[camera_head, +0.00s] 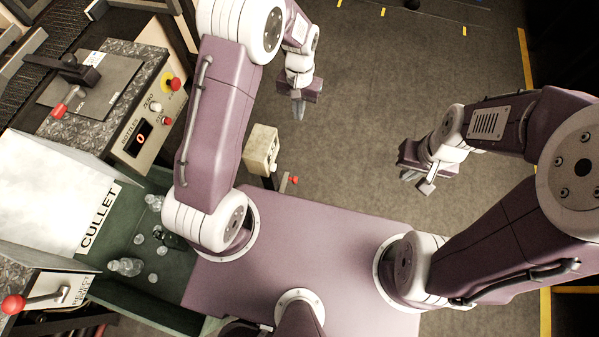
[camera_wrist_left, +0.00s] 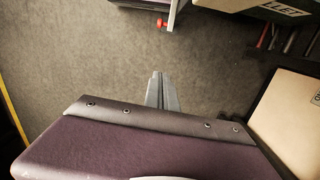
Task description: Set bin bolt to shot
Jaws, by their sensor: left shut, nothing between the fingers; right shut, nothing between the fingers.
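A small red-ended handle (camera_head: 292,180) sticks out beside a cream box (camera_head: 262,150) at the edge of the green cullet bin (camera_head: 150,293); I cannot tell whether it is the bin bolt or how it is set. A red handle also shows at the top of the left wrist view (camera_wrist_left: 161,22). My right gripper (camera_head: 410,177) is shut and empty over open floor.
The bin holds several glass bottles and pieces under a white CULLET panel (camera_head: 55,195). A control panel (camera_head: 148,135) with buttons and a display stands behind it at the left. A cream surface (camera_wrist_left: 290,120) borders the left wrist view at right. The floor (camera_head: 370,90) is clear.

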